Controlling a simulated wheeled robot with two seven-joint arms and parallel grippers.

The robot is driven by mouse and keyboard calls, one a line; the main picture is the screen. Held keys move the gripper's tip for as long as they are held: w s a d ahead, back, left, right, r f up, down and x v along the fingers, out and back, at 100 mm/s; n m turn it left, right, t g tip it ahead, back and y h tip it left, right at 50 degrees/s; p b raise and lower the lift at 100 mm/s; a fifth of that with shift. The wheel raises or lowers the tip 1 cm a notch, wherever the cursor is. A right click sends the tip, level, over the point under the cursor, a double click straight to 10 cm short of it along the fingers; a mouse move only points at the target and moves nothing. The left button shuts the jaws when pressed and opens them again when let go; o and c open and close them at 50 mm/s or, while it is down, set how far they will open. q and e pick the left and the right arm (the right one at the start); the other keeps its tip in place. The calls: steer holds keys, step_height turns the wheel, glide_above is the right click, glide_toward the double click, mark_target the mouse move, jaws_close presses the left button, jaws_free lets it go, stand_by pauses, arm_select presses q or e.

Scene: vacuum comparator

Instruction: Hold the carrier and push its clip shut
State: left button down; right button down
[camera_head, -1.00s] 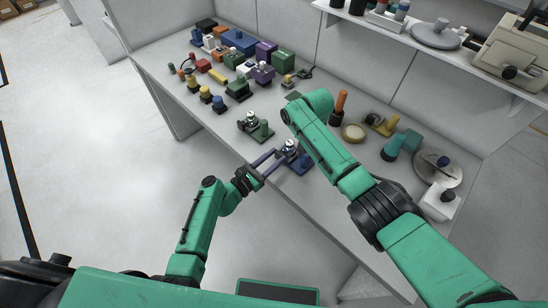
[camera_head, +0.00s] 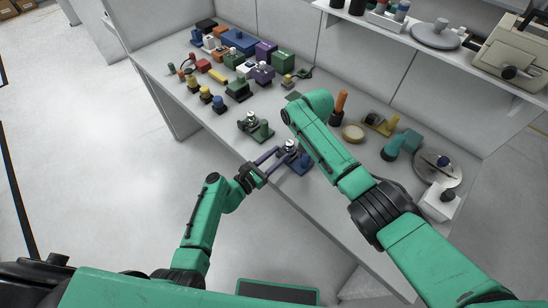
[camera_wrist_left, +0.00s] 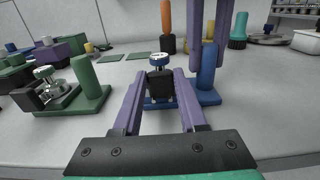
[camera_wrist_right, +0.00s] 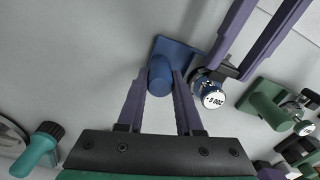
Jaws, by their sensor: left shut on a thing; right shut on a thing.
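The carrier is a blue base (camera_head: 304,168) with an upright blue post and a small round dial, near the table's front edge. My right gripper (camera_wrist_right: 163,76) is shut on the blue post (camera_wrist_right: 161,84). In the left wrist view its purple fingers come down from above onto the post (camera_wrist_left: 207,76). My left gripper (camera_wrist_left: 160,78) has its purple fingers on either side of the black clip part (camera_wrist_left: 160,92) under the dial (camera_wrist_left: 158,61). The dial face (camera_wrist_right: 213,99) shows in the right wrist view. My right arm hides part of the carrier in the head view; the clip's exact position is unclear.
A green carrier (camera_head: 262,131) with its own post and dial stands just left of the blue one. Several coloured blocks and knobs fill the table's far left. An orange-handled tool (camera_head: 340,103), a round dish (camera_head: 353,133) and a teal part (camera_head: 402,143) stand to the right.

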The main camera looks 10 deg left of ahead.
arm_select(q)
steer(key=shift+w+d, duration=0.2)
steer(key=shift+w, duration=0.15)
steer(key=shift+c, duration=2.2)
jaws_free()
arm_select(e)
steer(key=shift+a, duration=0.1)
arm_select(q)
steer(key=shift+s, duration=0.1)
steer(key=shift+s+a, duration=0.25)
steer(key=shift+s, duration=0.05)
steer(key=v, duration=1.1)
steer(key=shift+a, duration=0.15)
arm_select(e)
steer(key=shift+c, duration=2.4)
jaws_free()
